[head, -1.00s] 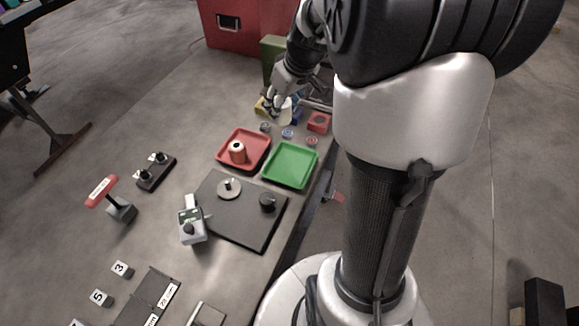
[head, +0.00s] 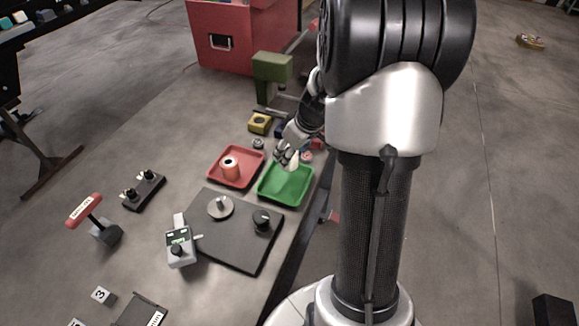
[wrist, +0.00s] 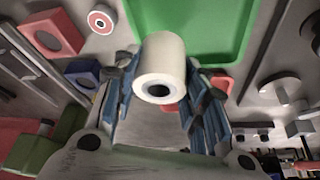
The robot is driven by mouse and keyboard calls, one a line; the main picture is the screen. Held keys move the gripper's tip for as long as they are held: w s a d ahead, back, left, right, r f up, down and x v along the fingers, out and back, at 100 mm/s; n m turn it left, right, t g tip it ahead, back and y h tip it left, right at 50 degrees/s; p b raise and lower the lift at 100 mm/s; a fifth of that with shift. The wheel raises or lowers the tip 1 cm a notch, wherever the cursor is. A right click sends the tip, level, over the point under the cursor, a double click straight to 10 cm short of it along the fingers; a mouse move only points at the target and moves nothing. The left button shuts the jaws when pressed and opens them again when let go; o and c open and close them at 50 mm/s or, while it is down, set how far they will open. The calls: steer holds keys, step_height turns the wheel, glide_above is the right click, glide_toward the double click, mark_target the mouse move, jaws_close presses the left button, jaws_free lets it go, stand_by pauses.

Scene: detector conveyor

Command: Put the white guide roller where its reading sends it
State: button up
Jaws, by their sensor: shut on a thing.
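The white guide roller (wrist: 162,68) is held between the fingers of my gripper (wrist: 152,85) in the wrist view, with its dark bore facing the camera. In the head view my gripper (head: 287,155) is over the far edge of the green tray (head: 286,199), and the roller (head: 294,160) shows as a small pale shape at its fingers. The green tray (wrist: 190,30) is beyond the roller in the wrist view and looks empty. The red tray (head: 236,183) beside it holds an orange-pink roller (head: 230,168). The detector (head: 180,246) with a small lit screen stands near a dark plate.
The dark plate (head: 238,246) carries a metal disc (head: 220,207) and a black knob (head: 262,221). A red-handled tool (head: 88,209) and a black switch block (head: 143,190) stand at left. A yellow block (head: 260,123) and green machine (head: 272,70) are behind the trays.

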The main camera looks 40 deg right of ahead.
steer(key=shift+f+b, duration=0.8)
steer(key=shift+f, duration=1.35)
steer(key=shift+f, duration=0.2)
steer(key=o, duration=1.3)
steer(key=shift+r, duration=0.1)
steer(key=shift+r, duration=0.2)
steer(key=p+v, duration=0.3)
steer(key=v, duration=0.8)
steer(key=shift+s+r, duration=0.25)
steer(key=shift+r, duration=0.1)
steer(key=shift+a, duration=0.1)
